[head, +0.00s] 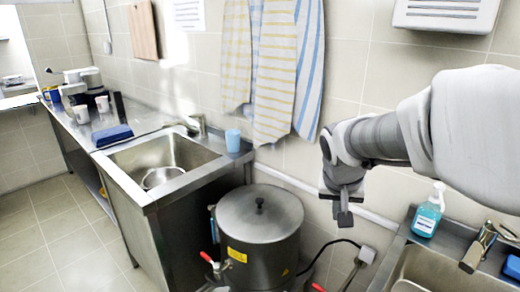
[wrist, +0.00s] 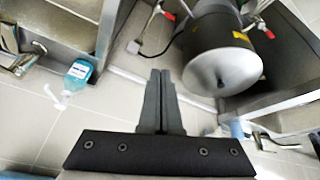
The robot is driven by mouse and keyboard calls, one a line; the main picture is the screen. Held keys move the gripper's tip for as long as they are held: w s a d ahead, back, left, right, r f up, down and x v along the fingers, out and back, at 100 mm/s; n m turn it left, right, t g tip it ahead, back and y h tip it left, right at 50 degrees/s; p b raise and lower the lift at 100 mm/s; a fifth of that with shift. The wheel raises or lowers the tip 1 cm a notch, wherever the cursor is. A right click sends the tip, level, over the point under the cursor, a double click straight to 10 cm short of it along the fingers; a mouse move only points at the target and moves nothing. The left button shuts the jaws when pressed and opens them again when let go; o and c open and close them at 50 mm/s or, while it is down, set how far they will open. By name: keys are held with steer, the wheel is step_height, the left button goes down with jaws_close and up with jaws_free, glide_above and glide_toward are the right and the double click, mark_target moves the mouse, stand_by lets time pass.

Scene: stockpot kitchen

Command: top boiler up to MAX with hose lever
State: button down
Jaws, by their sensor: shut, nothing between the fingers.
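The boiler (head: 259,235) is a steel drum with a black-knobbed lid (head: 258,212), standing on the floor between two counters. It carries a yellow label and a tap with a red lever (head: 207,257). A blue strip (head: 212,222) shows at its left side; no MAX mark can be read. Another red lever (head: 318,288) shows at the bottom edge, right of the boiler; I cannot tell whether it is the hose lever. My gripper (head: 344,218) is shut and empty, right of the boiler and above it. In the wrist view, its fingers (wrist: 160,78) are together, apart from the boiler (wrist: 222,62).
A sink counter (head: 150,205) stands left of the boiler, with a blue cup (head: 233,140) at its corner. A right sink (head: 430,272) has a soap bottle (head: 429,210) and tap (head: 480,245). Towels (head: 272,70) hang behind; a pipe runs along the wall.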

steer(key=w+d+f+m+g+b, duration=0.1)
steer(key=w+d+f+b, duration=0.1)
steer(key=w+f, duration=0.55)
steer(key=w+d+f+m+b, duration=0.15)
steer(key=w+f, duration=0.35)
steer(key=f, duration=0.5)
steer(key=w+d+f+m+b, duration=0.1)
steer(key=w+f+b, duration=0.1)
steer(key=f, duration=1.3)
steer(key=w+d+f+m+b, duration=0.1)
steer(key=f+b, duration=0.4)
steer(key=f, duration=1.1)
steer(key=shift+w+d+f+g, duration=0.3)
steer(key=shift+w+d, duration=0.35)
steer(key=shift+w, duration=0.2)
steer(key=shift+m, duration=0.25)
